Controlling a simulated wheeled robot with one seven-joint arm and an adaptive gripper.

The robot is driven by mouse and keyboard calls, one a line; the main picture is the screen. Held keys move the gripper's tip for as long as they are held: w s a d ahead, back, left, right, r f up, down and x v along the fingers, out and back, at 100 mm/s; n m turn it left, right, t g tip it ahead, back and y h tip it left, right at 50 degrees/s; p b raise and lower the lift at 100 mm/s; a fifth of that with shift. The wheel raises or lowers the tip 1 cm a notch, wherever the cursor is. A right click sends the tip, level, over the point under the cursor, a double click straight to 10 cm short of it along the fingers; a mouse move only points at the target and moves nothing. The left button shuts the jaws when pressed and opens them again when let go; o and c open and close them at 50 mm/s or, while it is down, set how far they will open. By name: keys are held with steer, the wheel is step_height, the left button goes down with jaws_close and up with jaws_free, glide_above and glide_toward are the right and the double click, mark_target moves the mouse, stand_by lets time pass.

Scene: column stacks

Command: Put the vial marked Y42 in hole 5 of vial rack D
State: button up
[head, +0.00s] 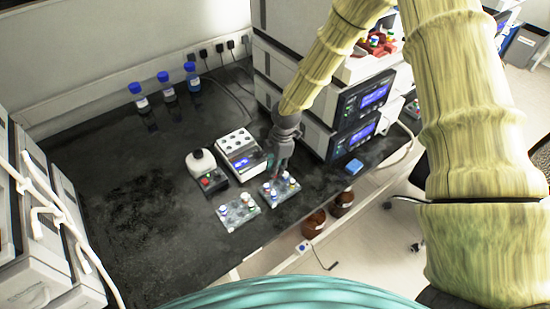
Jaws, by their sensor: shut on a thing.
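Two small clear vial racks stand near the front edge of the dark bench, the left rack (231,223) and the right rack (286,197). Each holds a few vials with coloured or white caps. Their letters, hole numbers and vial labels are too small to read, so I cannot tell which is rack D or which vial is Y42. My gripper (277,174) points down right above the back left part of the right rack. It is shut on a vial, mostly hidden by the fingers. I cannot tell whether that vial is inside a hole or above it.
A white block with round wells (236,140) and a small device with a white top (201,162) stand behind the racks. Stacked instruments (345,117) rise close to the right of my arm. Blue-capped bottles (167,88) stand at the back. The bench's left part is clear.

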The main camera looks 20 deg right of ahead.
steer(key=shift+s+d+f+b, duration=0.1)
steer(key=shift+s+f+b, duration=0.05)
steer(key=shift+f+b, duration=0.2)
steer(key=shift+d+f+b, duration=0.15)
steer(key=shift+f+b, duration=0.5)
steer(key=shift+f, duration=0.3)
steer(key=shift+f+b, duration=0.35)
steer(key=shift+f, duration=0.15)
steer(key=shift+f, duration=1.1)
stand_by(1.4)
steer(key=o, duration=1.2)
steer(key=shift+r, duration=0.1)
